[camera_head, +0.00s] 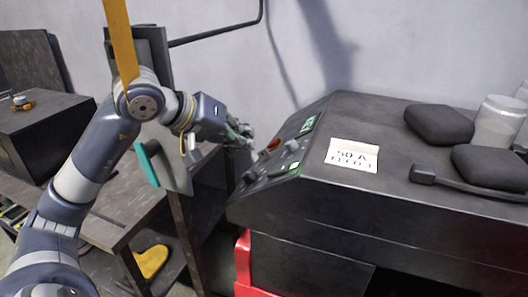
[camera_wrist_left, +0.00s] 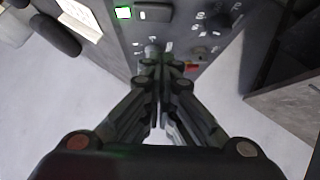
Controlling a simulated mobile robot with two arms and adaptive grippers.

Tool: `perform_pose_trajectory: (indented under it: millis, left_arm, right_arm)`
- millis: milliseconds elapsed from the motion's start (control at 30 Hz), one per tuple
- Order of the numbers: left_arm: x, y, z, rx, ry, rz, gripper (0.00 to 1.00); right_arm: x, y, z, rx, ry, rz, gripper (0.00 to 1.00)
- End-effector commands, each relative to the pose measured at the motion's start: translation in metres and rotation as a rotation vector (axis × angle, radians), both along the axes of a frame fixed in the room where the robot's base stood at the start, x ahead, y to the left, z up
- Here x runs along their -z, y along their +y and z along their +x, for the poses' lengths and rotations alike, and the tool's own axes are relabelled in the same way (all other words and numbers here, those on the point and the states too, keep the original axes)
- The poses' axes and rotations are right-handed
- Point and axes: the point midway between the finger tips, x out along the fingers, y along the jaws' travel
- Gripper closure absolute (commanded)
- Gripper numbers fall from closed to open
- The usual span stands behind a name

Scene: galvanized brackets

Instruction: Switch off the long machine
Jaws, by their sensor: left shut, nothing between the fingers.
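The long machine (camera_head: 420,215) is a dark body with a sloped control panel (camera_head: 278,152) at its left end. On the panel sit a red control (camera_head: 273,144), a lit green button (camera_head: 294,165) and dark knobs (camera_head: 250,177). The left wrist view shows the lit green button (camera_wrist_left: 123,12), a dark rectangular switch (camera_wrist_left: 155,12), knobs (camera_wrist_left: 215,22) and a small red part (camera_wrist_left: 191,67). My left gripper (camera_head: 250,139) is shut and empty by the panel's upper left edge. In the wrist view its fingertips (camera_wrist_left: 163,66) overlap a grey knob (camera_wrist_left: 152,48); contact cannot be told.
A dark workbench (camera_head: 105,205) stands left. A red part (camera_head: 243,262) is below the panel. A yellow strip (camera_head: 120,40) hangs before my arm.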

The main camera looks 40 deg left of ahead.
Motion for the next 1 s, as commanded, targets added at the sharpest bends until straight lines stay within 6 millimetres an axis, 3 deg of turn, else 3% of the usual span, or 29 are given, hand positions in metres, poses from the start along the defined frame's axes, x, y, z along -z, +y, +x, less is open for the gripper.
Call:
perform_pose_trajectory:
  millis: [200,500,1000]
  left_arm:
    - [0.023,-0.009,0.033,0.001,0.003,-0.006,1.0]
    - [0.054,-0.025,0.037,0.001,0.0,-0.002,1.0]
    - [0.06,-0.027,0.037,-0.001,-0.001,0.0,1.0]
  right_arm:
    - [-0.02,0.009,0.0,0.003,0.0,0.011,0.5]
    - [-0.026,0.01,-0.001,0.003,0.0,0.011,0.5]
    - [-0.027,0.002,0.0,0.0,0.0,0.002,0.5]
